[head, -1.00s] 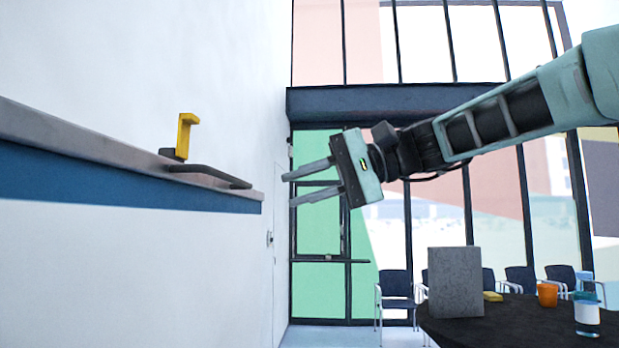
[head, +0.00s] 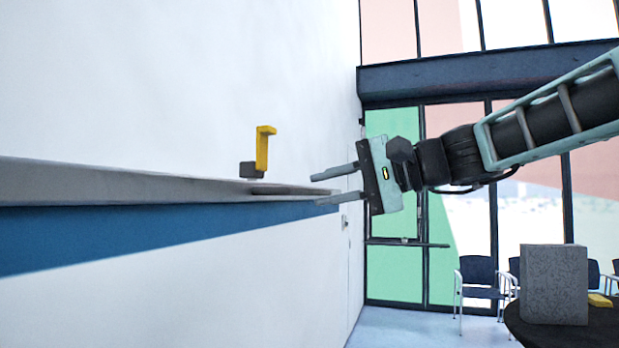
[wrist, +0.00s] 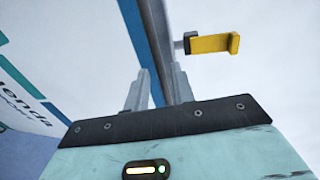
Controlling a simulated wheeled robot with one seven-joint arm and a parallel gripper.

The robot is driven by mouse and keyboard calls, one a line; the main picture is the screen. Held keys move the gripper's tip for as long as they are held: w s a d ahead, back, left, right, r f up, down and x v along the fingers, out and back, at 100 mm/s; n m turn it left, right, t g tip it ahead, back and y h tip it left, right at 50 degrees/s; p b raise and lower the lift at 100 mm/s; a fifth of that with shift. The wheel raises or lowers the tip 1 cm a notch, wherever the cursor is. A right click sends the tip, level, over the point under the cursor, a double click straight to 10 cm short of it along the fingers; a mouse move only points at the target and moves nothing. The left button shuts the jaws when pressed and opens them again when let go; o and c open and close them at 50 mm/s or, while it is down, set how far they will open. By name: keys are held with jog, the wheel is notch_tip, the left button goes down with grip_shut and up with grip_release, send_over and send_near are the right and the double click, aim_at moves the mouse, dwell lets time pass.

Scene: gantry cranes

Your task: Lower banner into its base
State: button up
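The banner (head: 200,270) fills the lower left of the head view, a white sheet with a blue band under a long grey top rail (head: 100,182). In the wrist view, the banner (wrist: 60,95) shows part of its printed text at the left, and the rail runs down towards my fingers. A yellow hook (head: 263,148) on a dark block stands up behind the rail; it also shows in the wrist view (wrist: 210,43). My gripper (head: 315,190) is open and empty, its fingers overlapping the rail's right end in the picture. Contact cannot be told. The base is not visible.
A white wall (head: 200,80) stands behind the banner. A dark round table (head: 560,335) with a grey speckled block (head: 554,284) is at lower right. Blue chairs (head: 478,270) stand by the windows. The floor between banner and table looks clear.

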aim_at(312, 192)
jog(key=shift+p+x, duration=0.55)
jog(key=shift+x, duration=1.25)
grip_shut()
